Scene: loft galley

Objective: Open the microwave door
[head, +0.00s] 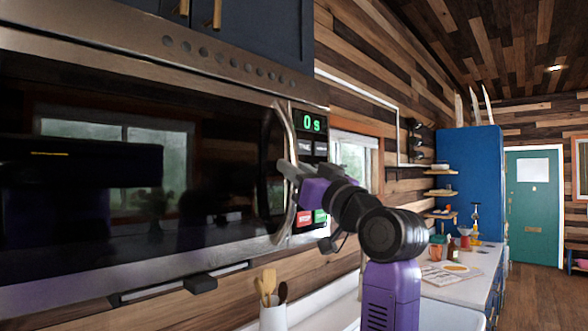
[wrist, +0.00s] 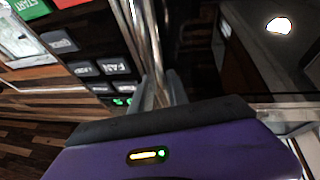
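The microwave door (head: 120,180) is a wide, dark, glossy panel at the left of the head view. It looks closed, with no gap seen beside the control panel (head: 311,150). A curved, silvery vertical handle (head: 282,222) runs along the door's right edge and shows in the wrist view (wrist: 143,40). My gripper (head: 290,170) is at about the handle's mid-height. In the wrist view, my gripper's fingers (wrist: 160,93) lie close together on either side of the handle, which fills the space between them. The exact contact is partly hidden by the gripper body.
Dark cabinets (head: 270,28) hang above the microwave. Below it, a white holder (head: 273,318) with wooden utensils stands low in view. A white counter (head: 470,288) with jars and a plate runs to the right, toward a blue cabinet (head: 468,185). Open floor (head: 535,295) shows at far right.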

